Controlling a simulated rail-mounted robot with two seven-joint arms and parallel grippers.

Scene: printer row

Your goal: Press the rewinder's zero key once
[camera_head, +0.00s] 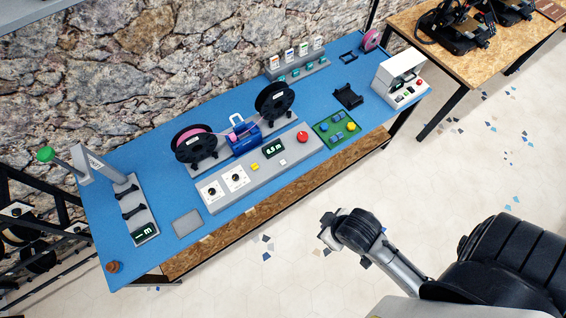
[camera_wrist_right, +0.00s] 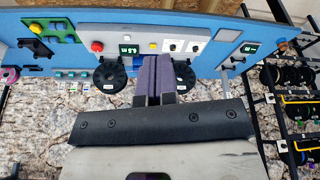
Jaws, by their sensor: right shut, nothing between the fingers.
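The rewinder's sloped grey panel (camera_head: 213,203) stands on the blue table with two dials, a display (camera_head: 273,149), a yellow key (camera_head: 255,167), a small pale key (camera_head: 283,162) and a red button (camera_head: 302,137). Key labels are too small to read, so I cannot tell which is zero. In the right wrist view the panel appears upside down, with the yellow key (camera_wrist_right: 152,45) just above my fingertips in the picture. My right gripper (camera_head: 328,230) is shut and empty, apart from the panel, in front of the table. It also shows in the wrist view (camera_wrist_right: 156,58). My left gripper is not in view.
Two black spools (camera_head: 195,144) (camera_head: 274,99) and a blue device (camera_head: 243,137) stand behind the panel. A green board (camera_head: 325,127) is to its right, a grey plate (camera_head: 187,223) to its left. A white machine (camera_head: 399,73) stands at the table's right end.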

